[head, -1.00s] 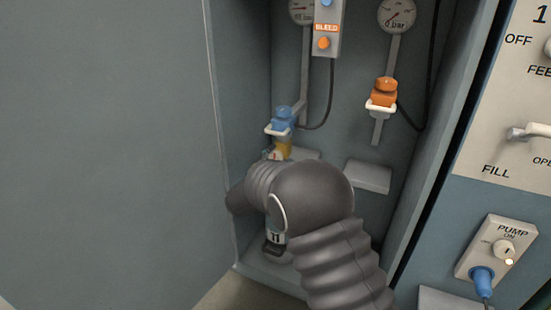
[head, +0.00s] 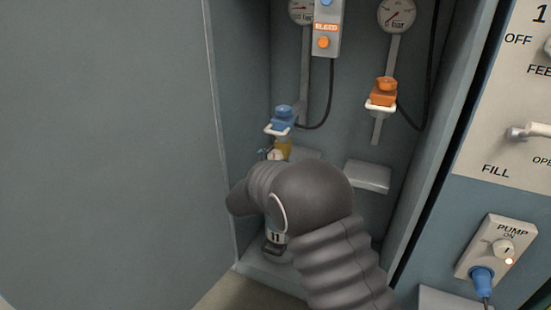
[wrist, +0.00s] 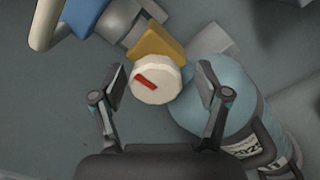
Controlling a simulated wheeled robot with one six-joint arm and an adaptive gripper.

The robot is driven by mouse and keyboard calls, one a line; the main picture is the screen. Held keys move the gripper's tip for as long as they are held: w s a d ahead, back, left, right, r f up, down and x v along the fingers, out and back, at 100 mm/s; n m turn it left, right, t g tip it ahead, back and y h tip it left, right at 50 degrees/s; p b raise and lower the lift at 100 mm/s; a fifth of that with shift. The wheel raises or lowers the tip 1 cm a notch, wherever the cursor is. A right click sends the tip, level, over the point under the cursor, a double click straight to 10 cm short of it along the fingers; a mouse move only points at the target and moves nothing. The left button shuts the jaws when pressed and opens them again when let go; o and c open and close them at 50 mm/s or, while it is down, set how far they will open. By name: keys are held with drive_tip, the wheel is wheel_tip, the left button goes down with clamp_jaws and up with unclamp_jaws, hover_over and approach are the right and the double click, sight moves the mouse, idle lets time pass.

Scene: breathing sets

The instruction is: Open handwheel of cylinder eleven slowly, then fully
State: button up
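The handwheel is a white faceted knob with a red bar (wrist: 145,79), on a yellow valve body (wrist: 158,45) at the neck of a blue-grey cylinder (wrist: 222,85). In the head view the handwheel (head: 276,155) shows just above my arm, and the cylinder's label reads 11 (head: 275,237). My gripper (wrist: 161,76) is open, with one finger on each side of the handwheel. Gaps show between the fingers and the knob in the wrist view. The right finger overlaps the cylinder in the picture. My arm hides much of the cylinder in the head view.
A blue connector in a white bracket (head: 281,119) sits above the valve. An orange connector (head: 383,92) and a grey shelf block (head: 368,177) are to the right. A grey panel (head: 110,150) stands left of the bay. A bleed box (head: 325,30) hangs above.

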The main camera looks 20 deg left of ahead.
drive_tip(key=shift+r, duration=0.1)
drive_tip(key=s, duration=1.2)
drive_tip(key=shift+a, duration=0.45)
